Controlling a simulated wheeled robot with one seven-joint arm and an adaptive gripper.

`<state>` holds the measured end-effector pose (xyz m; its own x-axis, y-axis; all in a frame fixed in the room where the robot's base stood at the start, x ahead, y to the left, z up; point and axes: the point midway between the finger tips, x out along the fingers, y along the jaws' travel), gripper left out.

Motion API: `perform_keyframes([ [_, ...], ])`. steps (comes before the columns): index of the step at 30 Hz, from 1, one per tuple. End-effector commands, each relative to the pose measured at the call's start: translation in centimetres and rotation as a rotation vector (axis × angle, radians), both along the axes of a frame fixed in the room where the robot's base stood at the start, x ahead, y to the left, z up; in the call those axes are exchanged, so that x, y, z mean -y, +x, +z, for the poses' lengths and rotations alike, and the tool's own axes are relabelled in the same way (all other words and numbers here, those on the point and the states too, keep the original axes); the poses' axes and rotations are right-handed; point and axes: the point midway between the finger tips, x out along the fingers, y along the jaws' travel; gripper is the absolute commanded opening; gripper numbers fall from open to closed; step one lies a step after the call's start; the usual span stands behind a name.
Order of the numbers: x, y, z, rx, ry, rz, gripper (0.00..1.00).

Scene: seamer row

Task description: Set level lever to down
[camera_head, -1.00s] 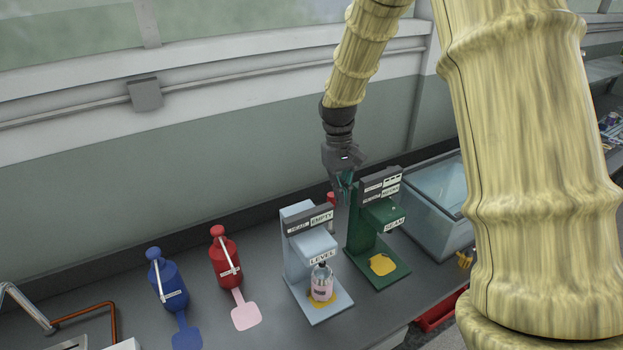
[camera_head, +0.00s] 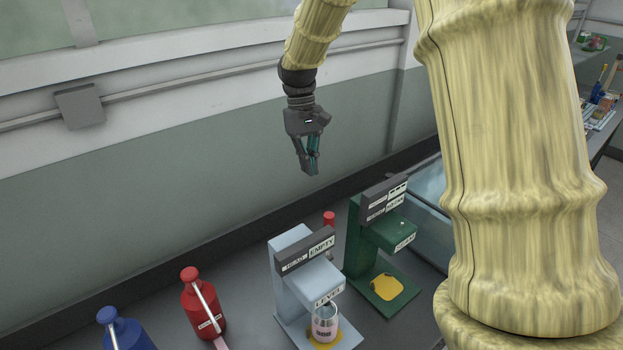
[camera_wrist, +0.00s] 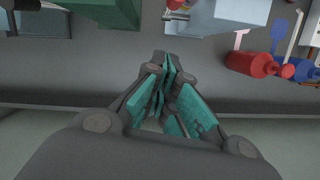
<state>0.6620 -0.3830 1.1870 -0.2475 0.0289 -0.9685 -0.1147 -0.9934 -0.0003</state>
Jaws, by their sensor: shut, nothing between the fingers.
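The pale blue station marked LEVEL (camera_head: 291,278) stands on the grey counter, with a display reading EMPTY. A pink-labelled jar (camera_head: 325,322) stands on its yellow-stained base. A red knob (camera_head: 329,218) shows behind its right side, likely the level lever; its lower part is hidden and I cannot tell its position. My gripper (camera_head: 310,171) is shut and empty, pointing down in the air above and behind the station, apart from the knob. In the wrist view my gripper (camera_wrist: 167,62) has its fingers together, with the pale blue station (camera_wrist: 225,14) at the top.
The green SEAM station (camera_head: 361,240) stands close on the right, with a glass-topped case (camera_head: 428,184) beyond it. Red (camera_head: 203,309) and blue (camera_head: 124,332) bottles stand left. The wall is behind my gripper.

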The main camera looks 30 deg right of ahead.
Motion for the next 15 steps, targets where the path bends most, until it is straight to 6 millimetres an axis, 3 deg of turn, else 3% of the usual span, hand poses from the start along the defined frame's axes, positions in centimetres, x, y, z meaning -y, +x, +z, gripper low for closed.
perform_keyframes([
  [15, -0.1, -2.2, -7.8, -0.003, 0.0, -0.002, 0.0],
])
